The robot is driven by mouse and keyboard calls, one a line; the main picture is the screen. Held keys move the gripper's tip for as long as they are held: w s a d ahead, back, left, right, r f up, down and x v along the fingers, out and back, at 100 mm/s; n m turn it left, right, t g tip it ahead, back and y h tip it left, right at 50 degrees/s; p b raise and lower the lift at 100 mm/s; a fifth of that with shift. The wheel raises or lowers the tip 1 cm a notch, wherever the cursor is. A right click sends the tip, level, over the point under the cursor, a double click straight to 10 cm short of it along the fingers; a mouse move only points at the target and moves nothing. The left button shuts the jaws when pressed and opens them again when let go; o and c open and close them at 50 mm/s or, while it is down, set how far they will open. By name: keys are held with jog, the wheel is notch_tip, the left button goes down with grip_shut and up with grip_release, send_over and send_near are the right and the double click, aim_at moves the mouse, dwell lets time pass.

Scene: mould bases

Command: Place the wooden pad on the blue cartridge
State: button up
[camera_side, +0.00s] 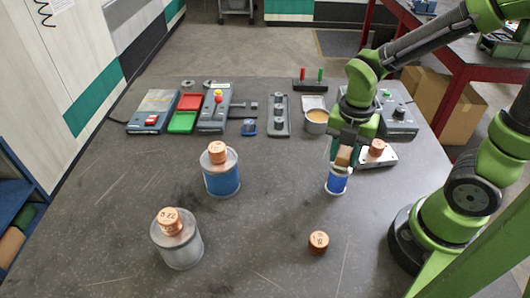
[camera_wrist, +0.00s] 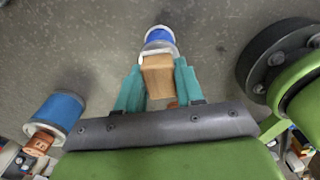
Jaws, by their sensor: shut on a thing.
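The wooden pad (camera_side: 343,156) is a small tan block held between the teal fingers of my gripper (camera_side: 343,150). The wrist view shows the pad (camera_wrist: 158,75) between the fingertips (camera_wrist: 158,85). The blue cartridge (camera_side: 337,182), a small blue cylinder with a pale rim, stands upright on the table just below the pad. In the wrist view the cartridge (camera_wrist: 160,37) shows beyond the pad, which covers part of its rim. I cannot tell whether the pad touches the cartridge. My fingers partly hide the pad.
A loose disc (camera_side: 319,241) lies in front. A metal plate (camera_side: 384,159) with another disc is close right. Devices and trays line the back.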

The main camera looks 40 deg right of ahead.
aim_at(344, 155)
jog(key=shift+f, duration=0.4)
jog(key=shift+f, duration=0.1)
jog(key=o, duration=1)
jog(key=r+m+t, duration=0.2)
jog(key=r+m, duration=0.3)
jog(key=m, duration=0.4)
jog(key=a+r+m+t+y, duration=0.1)
jog(key=r+m+t, duration=0.1)
jog(key=r+m, duration=0.3)
jog(key=a+r+m+t+y, duration=0.1)
jog(key=r+m+t, duration=0.2)
jog(key=m, duration=0.9)
jog(key=shift+s+r+m, duration=0.2)
jog(key=shift+r+m, duration=0.2)
jog(key=shift+r, duration=1.15)
